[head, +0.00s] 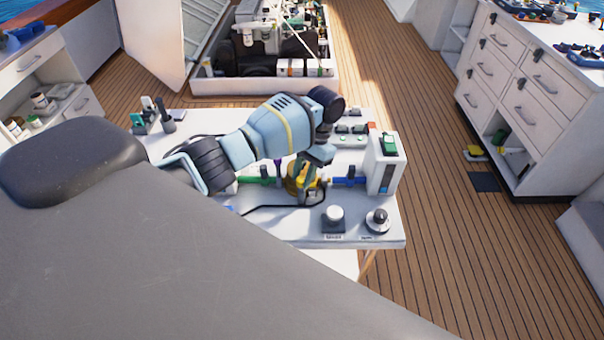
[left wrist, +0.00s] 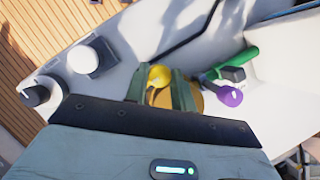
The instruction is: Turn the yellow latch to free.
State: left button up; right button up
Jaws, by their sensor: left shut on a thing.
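The yellow latch (head: 295,178) sits on a white worktable (head: 285,228) in the head view, partly hidden by my left gripper (head: 311,182). My left gripper points down at it from above. In the left wrist view the latch's rounded yellow top (left wrist: 159,75) shows between the two fingers of my left gripper (left wrist: 160,86), which is shut on it. A darker yellow round base shows below and beside the fingers. The latch's exact turn angle cannot be told. My right gripper is not in view.
A green handle (left wrist: 236,62) and a purple knob (left wrist: 230,96) stand close beside the latch. A blue handle (head: 345,181) and a white switch box (head: 384,162) are to its right. An open engine hatch (head: 265,86) lies behind.

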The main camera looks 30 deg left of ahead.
pick_arm(q)
jog(key=shift+m, duration=0.3)
jog(key=o, duration=1)
jog(key=v, duration=0.7)
jog(key=shift+d+r, duration=0.15)
jog(key=shift+r, duration=0.25)
jog(key=shift+w, duration=0.1)
